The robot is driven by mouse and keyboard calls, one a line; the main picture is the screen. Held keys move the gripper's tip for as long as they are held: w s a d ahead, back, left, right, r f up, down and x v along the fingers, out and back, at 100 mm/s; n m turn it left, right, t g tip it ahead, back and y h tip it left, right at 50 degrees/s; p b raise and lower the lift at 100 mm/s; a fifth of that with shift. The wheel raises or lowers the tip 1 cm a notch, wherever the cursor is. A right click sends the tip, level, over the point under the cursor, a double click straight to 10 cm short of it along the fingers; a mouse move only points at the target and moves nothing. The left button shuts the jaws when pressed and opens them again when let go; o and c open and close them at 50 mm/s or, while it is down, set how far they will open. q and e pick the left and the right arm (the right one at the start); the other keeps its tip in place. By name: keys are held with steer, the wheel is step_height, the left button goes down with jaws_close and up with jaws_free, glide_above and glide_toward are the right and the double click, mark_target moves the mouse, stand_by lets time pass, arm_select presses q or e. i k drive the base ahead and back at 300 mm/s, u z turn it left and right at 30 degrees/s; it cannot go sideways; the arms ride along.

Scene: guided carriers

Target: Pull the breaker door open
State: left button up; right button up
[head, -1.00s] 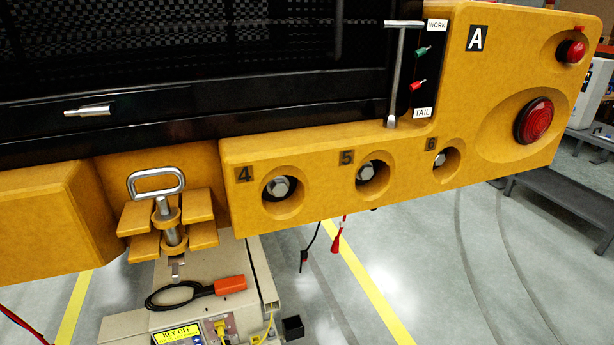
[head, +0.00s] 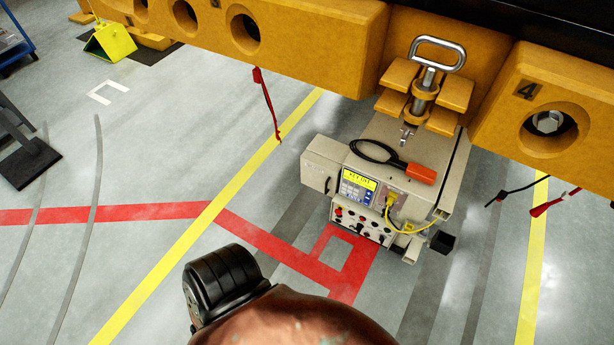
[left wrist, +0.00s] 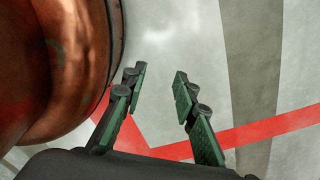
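The beige carrier (head: 415,170) stands on the floor under the yellow beam in the head view. A closed-looking beige panel with a small dark handle (head: 322,166) is on its left side. It may be the breaker door; I cannot tell for certain. My left gripper (left wrist: 158,84) shows only in the left wrist view, with its fingers apart and nothing between them. Grey floor and a red line lie beyond it. The carrier is not in that view. My right gripper is in neither view.
The yellow beam (head: 310,38) overhangs the carrier, with a metal-handled pin (head: 437,52) above it. An orange-handled black cable (head: 420,173) lies on the carrier top. Red and black leads hang from the beam. Floor left of the carrier is clear.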

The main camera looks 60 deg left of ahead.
mark_target(322, 175)
steer(key=u, duration=2.1)
steer(key=i, duration=0.75)
steer(key=u, duration=0.45)
